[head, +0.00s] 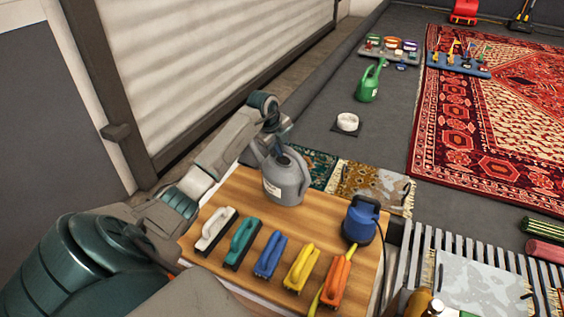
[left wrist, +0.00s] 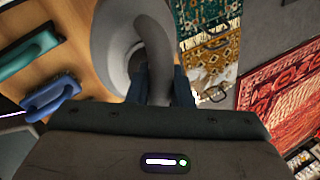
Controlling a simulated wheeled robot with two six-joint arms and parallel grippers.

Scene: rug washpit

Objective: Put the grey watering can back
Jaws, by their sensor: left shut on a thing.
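The grey watering can (head: 285,179) is at the back edge of the wooden table (head: 221,197), upright, with a small pale label on its side. I cannot tell whether its base touches the table top. My left gripper (head: 272,147) comes in from the left and is shut on the can's handle. In the left wrist view the can (left wrist: 112,40) fills the upper middle, and its handle runs down between the fingers (left wrist: 158,88). My right gripper is not in view.
Several brushes, white (head: 216,229), teal (head: 242,243), blue (head: 270,255), yellow (head: 300,268) and orange (head: 335,282), line the table front. A blue pump (head: 360,219) stands at the right. A green watering can (head: 370,82) and white bowl (head: 347,121) are on the floor beyond.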

